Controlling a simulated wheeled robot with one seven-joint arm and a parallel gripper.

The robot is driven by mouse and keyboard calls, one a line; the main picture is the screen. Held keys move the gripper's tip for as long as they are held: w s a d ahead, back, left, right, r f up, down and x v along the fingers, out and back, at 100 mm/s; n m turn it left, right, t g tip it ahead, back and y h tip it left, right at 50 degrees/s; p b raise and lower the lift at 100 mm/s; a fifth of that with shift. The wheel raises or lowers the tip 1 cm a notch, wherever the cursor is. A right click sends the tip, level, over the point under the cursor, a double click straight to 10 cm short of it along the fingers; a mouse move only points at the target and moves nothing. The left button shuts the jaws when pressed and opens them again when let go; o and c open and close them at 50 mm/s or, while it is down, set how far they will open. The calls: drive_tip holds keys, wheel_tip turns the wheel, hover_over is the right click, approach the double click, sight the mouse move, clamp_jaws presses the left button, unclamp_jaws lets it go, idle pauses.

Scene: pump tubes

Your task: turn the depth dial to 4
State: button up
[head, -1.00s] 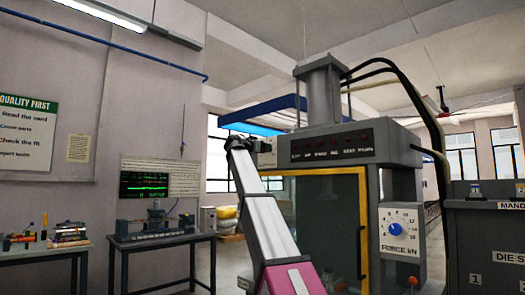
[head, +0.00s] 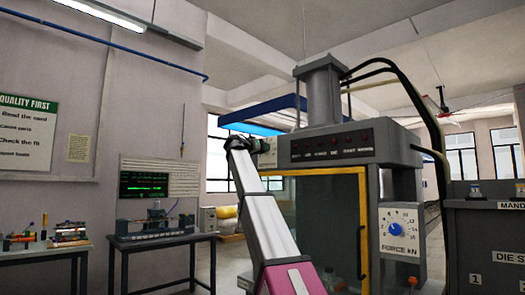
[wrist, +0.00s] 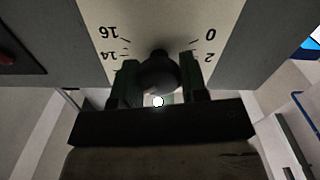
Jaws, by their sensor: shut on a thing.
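The dial knob (wrist: 158,72) is dark and round in the wrist view, in front of a pale scale plate (wrist: 160,22). Upside-down figures 16 and 14 show on the left of the plate, and 0 and 2 on the right. My gripper (wrist: 158,80) is shut on the knob, with one finger on each side of it. A bright white spot shows just below the knob. The pointer's reading cannot be made out, and the rest of the scale is hidden. In the head view my gripper (head: 240,143) is small, beside the press's left side, and the dial's face is not visible there.
The press (head: 325,170) has a yellow-framed door and a separate blue FORCE kN dial (head: 396,229) on its front right. A grey die cabinet (head: 490,240) stands at the far right. Two benches, one with a lathe-like machine (head: 157,222), stand along the left wall.

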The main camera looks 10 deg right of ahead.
drive_tip(key=n, duration=0.5)
drive_tip(key=shift+a+n, duration=0.1)
drive_tip(key=shift+n, duration=0.2)
drive_tip(key=n, duration=0.5)
drive_tip(key=shift+w+f, duration=0.1)
drive_tip(key=n, duration=0.5)
drive_tip(key=shift+f+n, duration=0.1)
drive_tip(key=shift+n, duration=0.3)
drive_tip(key=n, duration=0.4)
drive_tip(key=shift+n, duration=0.4)
drive_tip(key=shift+f, duration=0.1)
drive_tip(key=o, duration=0.9)
drive_tip(key=shift+a, duration=0.1)
